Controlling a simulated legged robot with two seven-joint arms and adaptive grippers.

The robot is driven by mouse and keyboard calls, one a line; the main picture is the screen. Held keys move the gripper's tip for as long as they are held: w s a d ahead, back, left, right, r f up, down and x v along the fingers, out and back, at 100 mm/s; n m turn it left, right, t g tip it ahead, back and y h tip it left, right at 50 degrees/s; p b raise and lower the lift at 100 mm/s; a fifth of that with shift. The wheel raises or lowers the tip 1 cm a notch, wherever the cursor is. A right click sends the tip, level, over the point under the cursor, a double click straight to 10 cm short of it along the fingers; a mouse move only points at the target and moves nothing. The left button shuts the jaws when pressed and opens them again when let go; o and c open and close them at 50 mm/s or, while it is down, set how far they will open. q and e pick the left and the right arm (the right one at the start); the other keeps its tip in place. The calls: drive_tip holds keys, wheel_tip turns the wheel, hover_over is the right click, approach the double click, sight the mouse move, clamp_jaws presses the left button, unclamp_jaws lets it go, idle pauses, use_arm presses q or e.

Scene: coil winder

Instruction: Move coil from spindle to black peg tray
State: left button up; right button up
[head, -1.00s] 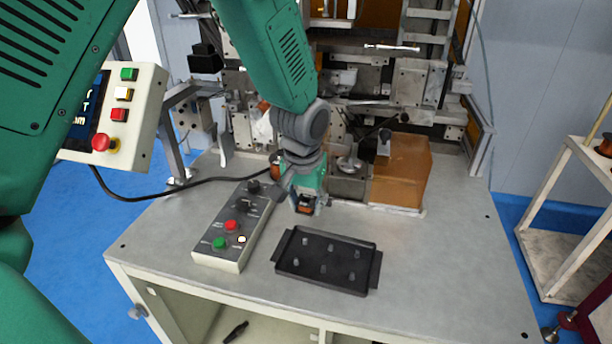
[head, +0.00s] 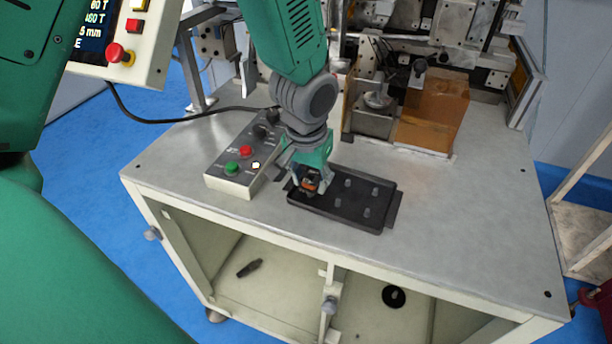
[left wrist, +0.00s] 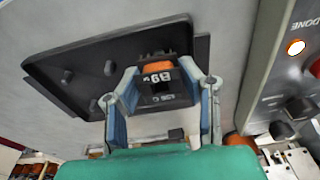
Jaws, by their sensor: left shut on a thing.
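The black peg tray (head: 345,212) lies on the metal table, with several small grey pegs standing in it. It also shows in the left wrist view (left wrist: 75,65). My left gripper (head: 309,187) is over the tray's left end. In the left wrist view its two fingers (left wrist: 160,92) are shut on the coil (left wrist: 158,76), a black bobbin with orange winding and white lettering. The coil is above or at the tray's left end; I cannot tell whether it touches a peg. The spindle cannot be made out. My right gripper is not in view.
A control box (head: 232,168) with red and green buttons stands close left of the tray. The winder with an amber block (head: 432,108) stands behind. The table (head: 480,215) is clear to the right of the tray. A screen panel (head: 125,40) is at upper left.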

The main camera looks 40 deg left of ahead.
use_arm(q)
drive_tip(key=shift+d, duration=0.55)
drive_tip(key=shift+a+f, duration=0.15)
drive_tip(key=shift+a, duration=0.95)
drive_tip(key=shift+d+p, duration=0.3)
drive_tip(key=shift+d, duration=0.75)
drive_tip(key=shift+a, duration=0.65)
drive_tip(key=shift+a+f, duration=0.2)
drive_tip(key=shift+d+f, duration=0.35)
drive_tip(key=shift+d, duration=0.4)
drive_tip(key=shift+a+r+p, duration=0.55)
drive_tip(key=shift+a+p, duration=0.05)
drive_tip(key=shift+d+r, duration=0.1)
drive_tip(key=shift+d, duration=0.4)
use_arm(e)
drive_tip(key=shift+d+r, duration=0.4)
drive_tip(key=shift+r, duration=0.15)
